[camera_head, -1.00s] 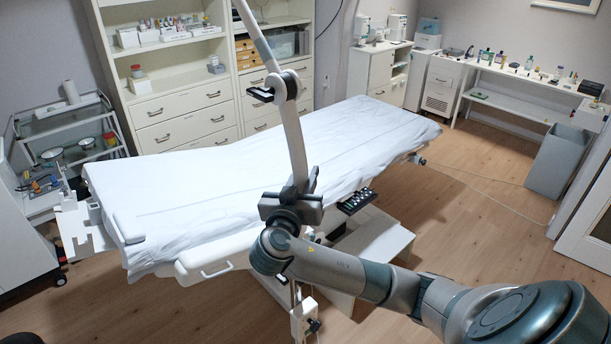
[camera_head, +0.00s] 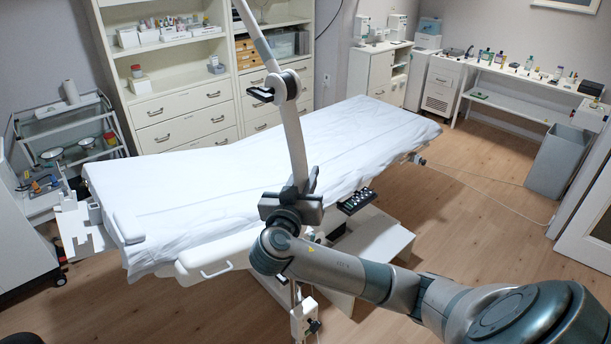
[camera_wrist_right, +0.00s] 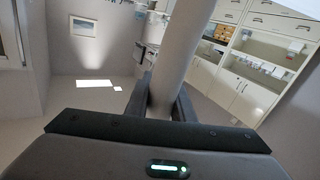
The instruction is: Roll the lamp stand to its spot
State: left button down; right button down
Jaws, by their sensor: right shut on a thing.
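The lamp stand (camera_head: 291,135) is a pale upright pole with a grey joint and a dark handle partway up. Its top runs out of the head view. My right gripper (camera_head: 291,205) is shut around the pole, in front of the near side of the couch. In the right wrist view the pole (camera_wrist_right: 178,55) stands between the two dark fingers (camera_wrist_right: 162,105). Lower down, a thin rod and a white box (camera_head: 303,318) show below my arm. The stand's base and wheels are out of view. My left gripper is not in view.
The white-sheeted couch (camera_head: 230,190) lies just behind the pole, with a button panel (camera_head: 357,201) near my gripper. A trolley (camera_head: 70,140) stands left, drawers (camera_head: 185,125) behind, a grey bin (camera_head: 558,160) right.

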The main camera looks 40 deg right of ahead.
jog(key=shift+s, duration=0.1)
jog(key=s, duration=1)
jog(key=shift+d, duration=0.35)
dwell(0.5)
jog(key=shift+b, duration=0.3)
